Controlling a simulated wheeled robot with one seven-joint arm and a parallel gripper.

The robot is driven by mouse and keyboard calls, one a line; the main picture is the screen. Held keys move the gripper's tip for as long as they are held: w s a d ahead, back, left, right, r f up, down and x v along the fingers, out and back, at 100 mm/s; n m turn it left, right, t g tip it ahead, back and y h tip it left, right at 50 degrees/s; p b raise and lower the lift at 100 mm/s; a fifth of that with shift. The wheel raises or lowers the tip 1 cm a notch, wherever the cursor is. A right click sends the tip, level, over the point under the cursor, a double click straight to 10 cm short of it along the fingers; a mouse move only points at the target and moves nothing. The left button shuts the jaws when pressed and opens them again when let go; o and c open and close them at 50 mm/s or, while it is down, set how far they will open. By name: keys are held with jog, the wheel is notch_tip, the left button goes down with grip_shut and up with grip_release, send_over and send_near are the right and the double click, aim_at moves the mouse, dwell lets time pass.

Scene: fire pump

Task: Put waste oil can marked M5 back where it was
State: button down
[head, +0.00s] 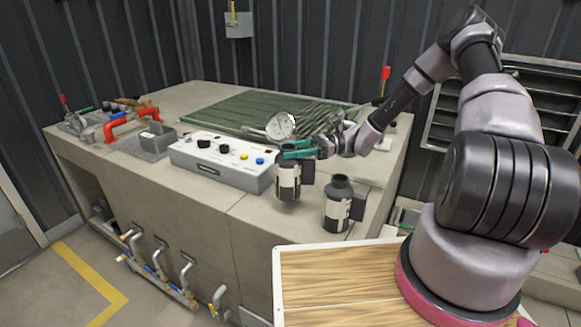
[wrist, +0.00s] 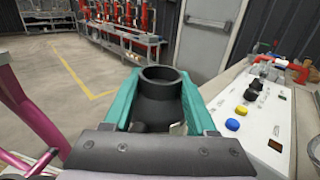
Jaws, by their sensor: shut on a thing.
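My gripper (head: 298,151) has teal fingers and is shut on a dark can with a pale label (head: 288,180), at the front edge of the stone-topped bench, right of the control box. In the wrist view the can's open black neck (wrist: 160,82) sits between the teal fingers (wrist: 162,100). A second, similar dark can (head: 338,205) with a pale label stands upright on the bench to the right and nearer. I cannot read the marking on either label. I cannot tell whether the held can touches the bench.
A white control box (head: 222,160) with knobs stands just left of the held can. A round gauge (head: 281,126) is behind it, near a green ribbed mat (head: 235,112). Red-handled tools (head: 130,120) lie at the left. A wooden-topped surface (head: 335,285) is in front.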

aim_at(290, 166)
jog(key=shift+f, duration=2.65)
jog(key=shift+c, duration=1)
grip_release()
jog(key=shift+f, duration=0.1)
